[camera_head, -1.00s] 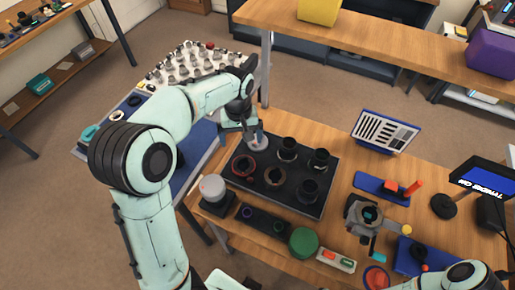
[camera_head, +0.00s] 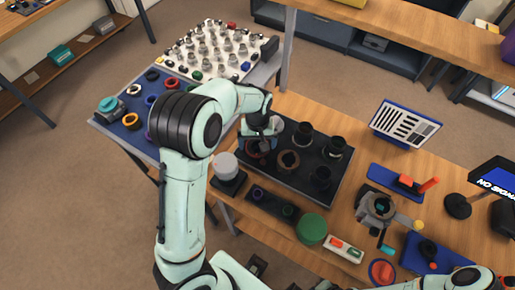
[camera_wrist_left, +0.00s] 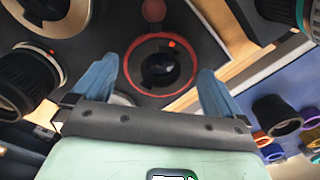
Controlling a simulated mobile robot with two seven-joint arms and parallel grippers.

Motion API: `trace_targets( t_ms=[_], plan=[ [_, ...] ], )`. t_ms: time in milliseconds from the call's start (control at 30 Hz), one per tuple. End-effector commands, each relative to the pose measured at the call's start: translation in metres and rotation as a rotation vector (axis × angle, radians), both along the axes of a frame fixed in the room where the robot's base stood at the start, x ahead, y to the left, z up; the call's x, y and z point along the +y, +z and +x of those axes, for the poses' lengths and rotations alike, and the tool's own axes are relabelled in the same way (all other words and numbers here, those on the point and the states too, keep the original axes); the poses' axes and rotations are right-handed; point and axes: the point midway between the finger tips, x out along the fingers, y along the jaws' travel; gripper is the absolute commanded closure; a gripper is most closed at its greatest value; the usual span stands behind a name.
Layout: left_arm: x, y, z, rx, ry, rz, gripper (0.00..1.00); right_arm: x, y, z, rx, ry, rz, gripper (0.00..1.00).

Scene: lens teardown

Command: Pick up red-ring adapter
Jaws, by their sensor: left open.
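The red-ring adapter (camera_wrist_left: 160,66) is a dark round part with a red rim, lying on the black tray. In the left wrist view it sits between and beyond my two blue fingertips. My left gripper (camera_wrist_left: 157,72) is open and empty, its fingers on either side of the ring in the picture; I see no contact. In the head view the adapter (camera_head: 257,154) is partly hidden under my left gripper (camera_head: 262,136). My right gripper is not in view; only part of that arm shows at the bottom right.
Several dark lens parts stand on the black tray (camera_head: 292,190), including a brown-rimmed ring (camera_head: 288,161) close by on the right. A white-topped cylinder (camera_head: 226,166) and a green disc (camera_head: 312,228) are in front. A blue mat (camera_head: 135,120) with rings lies left.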

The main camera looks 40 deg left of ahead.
Motion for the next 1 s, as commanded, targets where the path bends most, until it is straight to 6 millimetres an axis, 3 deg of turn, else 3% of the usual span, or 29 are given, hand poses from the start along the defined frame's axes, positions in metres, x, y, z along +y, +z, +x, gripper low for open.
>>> trace_targets(
  t_ms=[300,467,767,1000],
  plan=[
    [0.0,-0.007,0.0,-0.001,-0.001,0.0,0.0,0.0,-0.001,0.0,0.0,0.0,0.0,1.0],
    [0.0,-0.007,0.0,-0.001,0.0,0.0,0.47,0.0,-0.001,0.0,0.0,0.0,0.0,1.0],
    [0.0,-0.006,0.001,-0.003,-0.001,0.0,0.47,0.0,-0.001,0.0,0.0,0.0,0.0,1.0],
    [0.0,0.015,0.002,-0.007,-0.001,-0.001,0.47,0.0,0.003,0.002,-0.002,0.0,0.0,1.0]
  ],
)
